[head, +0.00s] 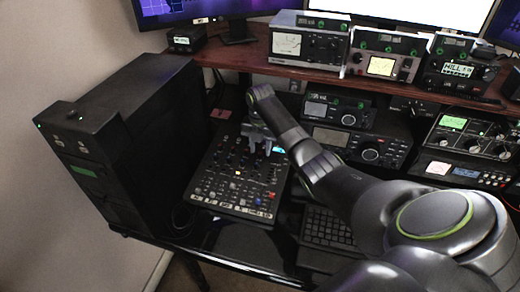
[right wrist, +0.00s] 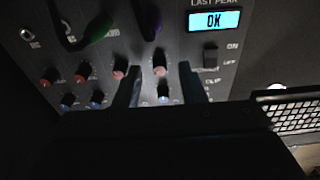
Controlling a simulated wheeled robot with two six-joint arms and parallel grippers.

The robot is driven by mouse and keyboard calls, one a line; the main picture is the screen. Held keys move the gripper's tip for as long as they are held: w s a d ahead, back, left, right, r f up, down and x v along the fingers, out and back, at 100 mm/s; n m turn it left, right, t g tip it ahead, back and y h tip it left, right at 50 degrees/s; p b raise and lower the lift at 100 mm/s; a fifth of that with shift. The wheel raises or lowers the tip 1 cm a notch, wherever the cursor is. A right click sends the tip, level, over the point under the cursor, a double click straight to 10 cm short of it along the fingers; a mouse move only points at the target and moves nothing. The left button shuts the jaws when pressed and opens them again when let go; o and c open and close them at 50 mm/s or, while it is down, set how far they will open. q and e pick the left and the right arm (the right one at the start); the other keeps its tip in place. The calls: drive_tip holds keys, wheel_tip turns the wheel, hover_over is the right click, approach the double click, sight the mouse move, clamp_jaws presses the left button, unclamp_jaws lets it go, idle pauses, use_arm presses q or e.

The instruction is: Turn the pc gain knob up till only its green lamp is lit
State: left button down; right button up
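The mixer panel (head: 218,190) lies on the desk, dark and covered in small knobs. My right gripper (head: 259,150) is over its far edge, near a small lit display (head: 279,150). In the right wrist view my right gripper (right wrist: 160,68) is open. A pink-capped knob (right wrist: 160,64) shows between its fingertips, with a gap on each side; contact and height are unclear. A blue-capped knob (right wrist: 164,92) is just below it. The display (right wrist: 214,20) reads OK under LAST PEAK. I cannot read which knob is pc gain or see its green lamp. My left gripper is not in view.
A small switch (right wrist: 211,56) marked ON and OFF is right of the fingers. Green (right wrist: 92,30) and purple knobs stand above. A black tower (head: 125,125) is left of the mixer, radios (head: 335,110) are behind and right, and a keyboard (head: 328,228) is in front.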

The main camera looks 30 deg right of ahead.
drive_tip(key=shift+f, duration=0.65)
clamp_jaws()
